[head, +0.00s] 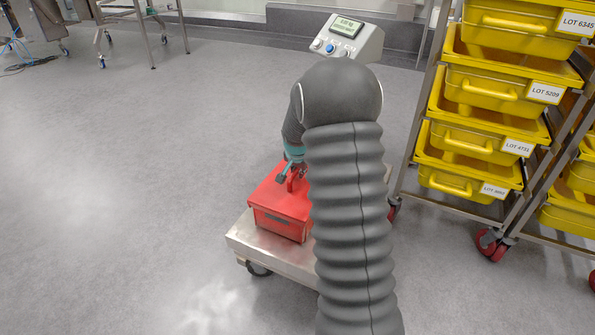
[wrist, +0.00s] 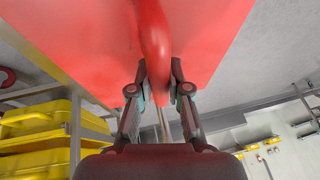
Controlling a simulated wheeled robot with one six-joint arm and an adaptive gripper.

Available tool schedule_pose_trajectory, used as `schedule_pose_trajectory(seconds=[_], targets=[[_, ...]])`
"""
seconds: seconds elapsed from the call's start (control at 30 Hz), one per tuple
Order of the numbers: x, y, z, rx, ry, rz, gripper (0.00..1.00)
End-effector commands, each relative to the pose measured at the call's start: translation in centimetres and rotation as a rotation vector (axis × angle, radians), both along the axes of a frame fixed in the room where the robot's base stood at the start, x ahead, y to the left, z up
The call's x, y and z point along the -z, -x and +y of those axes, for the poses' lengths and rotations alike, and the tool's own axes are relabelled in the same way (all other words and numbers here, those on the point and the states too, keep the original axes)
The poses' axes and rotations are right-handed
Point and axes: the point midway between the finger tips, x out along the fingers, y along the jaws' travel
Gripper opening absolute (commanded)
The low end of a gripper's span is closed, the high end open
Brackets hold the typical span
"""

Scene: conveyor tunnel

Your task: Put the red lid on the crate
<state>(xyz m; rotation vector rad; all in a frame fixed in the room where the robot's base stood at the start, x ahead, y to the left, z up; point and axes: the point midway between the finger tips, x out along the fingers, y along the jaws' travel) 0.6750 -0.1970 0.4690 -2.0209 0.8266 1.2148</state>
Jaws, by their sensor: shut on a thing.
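The red crate (head: 279,223) stands on the left part of a steel platform cart. The red lid (head: 268,195) is over the crate's top, roughly lined up with it; I cannot tell whether it rests fully on the rim. My gripper (head: 291,180) is shut on the lid's raised red handle. In the wrist view my gripper's fingers (wrist: 159,90) sit on both sides of the handle (wrist: 153,42), and the lid's red surface (wrist: 80,38) fills the top. My arm hides the right side of the crate and lid.
The steel cart (head: 252,248) has a control box (head: 343,40) with a display behind my arm. A rack of yellow bins (head: 484,95) stands close at the right. A steel frame table (head: 138,14) is at the back left. The grey floor at left is clear.

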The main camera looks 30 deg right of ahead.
Motion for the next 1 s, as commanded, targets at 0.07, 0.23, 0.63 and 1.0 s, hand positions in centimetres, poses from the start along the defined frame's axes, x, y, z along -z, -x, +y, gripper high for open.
schedule_pose_trajectory(seconds=[0.07,0.23,0.63,1.0], targets=[[0.2,0.0,0.0,0.0,0.0,-0.001,0.0],[0.2,0.0,0.0,0.0,0.0,-0.001,0.0],[0.2,0.0,0.0,0.0,0.0,0.0,0.46],[-2.9,1.2,0.6,0.0,0.001,-0.003,0.46]])
